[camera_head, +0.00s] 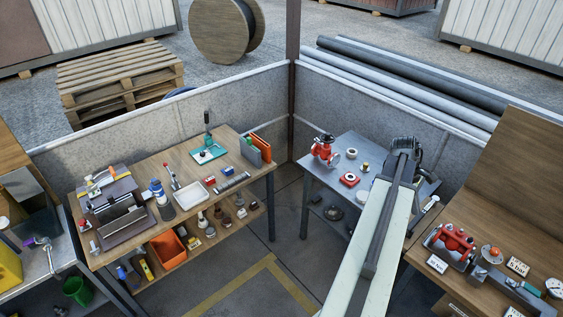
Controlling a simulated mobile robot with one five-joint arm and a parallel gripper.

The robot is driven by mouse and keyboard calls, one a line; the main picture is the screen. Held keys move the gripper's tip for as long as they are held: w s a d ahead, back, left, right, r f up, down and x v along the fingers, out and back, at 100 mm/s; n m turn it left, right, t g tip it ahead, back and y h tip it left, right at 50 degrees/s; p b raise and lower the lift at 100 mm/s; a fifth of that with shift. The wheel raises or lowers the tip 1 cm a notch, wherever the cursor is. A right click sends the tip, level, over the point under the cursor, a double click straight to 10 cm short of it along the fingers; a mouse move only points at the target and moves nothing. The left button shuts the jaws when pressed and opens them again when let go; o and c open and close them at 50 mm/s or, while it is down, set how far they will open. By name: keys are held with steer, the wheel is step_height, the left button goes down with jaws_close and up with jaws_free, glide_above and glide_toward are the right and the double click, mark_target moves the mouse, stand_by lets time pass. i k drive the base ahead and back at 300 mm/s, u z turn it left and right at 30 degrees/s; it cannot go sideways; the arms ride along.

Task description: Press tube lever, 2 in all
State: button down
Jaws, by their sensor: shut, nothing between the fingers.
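My arm reaches from the bottom up over the grey metal table (343,150), and my gripper (403,150) is a small dark shape at its far end. It is shut and holds nothing that I can see. The arm hides part of the table's right side. I cannot tell for sure which thing is the tube lever. A teal-based device with an upright dark handle (208,143) stands on the left wooden table, well left of my gripper. A thin upright lever with a red tip (173,172) stands nearer on that table.
The left wooden table (222,172) is crowded. The right bench (474,290) holds a red device (455,241). Low grey walls enclose the corner. The floor between tables is clear.

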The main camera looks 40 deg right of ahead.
mark_target(156, 182)
steer(key=z, duration=1.05)
steer(key=i, duration=2.2)
steer(key=u, duration=4.6)
